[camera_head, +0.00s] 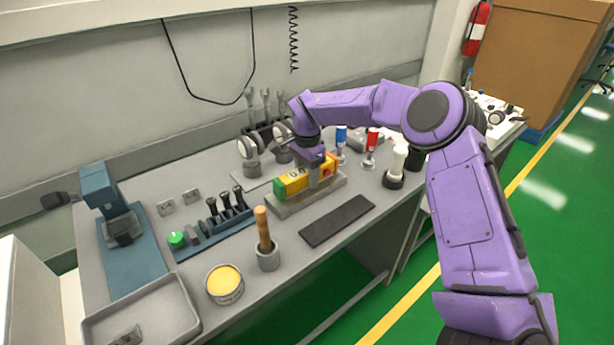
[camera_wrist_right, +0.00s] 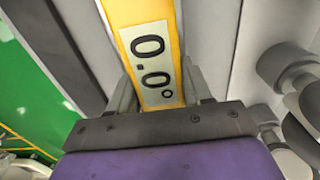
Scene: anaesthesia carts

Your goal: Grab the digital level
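The digital level (camera_head: 292,185) is a yellow bar with a green end and a display reading 0.0°. It lies on a grey block (camera_head: 318,195) on the bench. In the right wrist view the level (camera_wrist_right: 157,60) runs up between my fingers, its display facing the camera. My right gripper (camera_head: 322,172) reaches down over the level from above, with one finger on each side; the fingertips (camera_wrist_right: 160,95) are close along its sides. Whether they press on it cannot be told. My left gripper is not in view.
A dark mat (camera_head: 337,221) lies in front of the block. A grey cup with a wooden handle (camera_head: 267,252) and a yellow-filled tin (camera_head: 224,284) stand to the left. White-and-black, red and blue items (camera_head: 396,168) stand to the right. A wrench rack (camera_head: 265,125) is behind.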

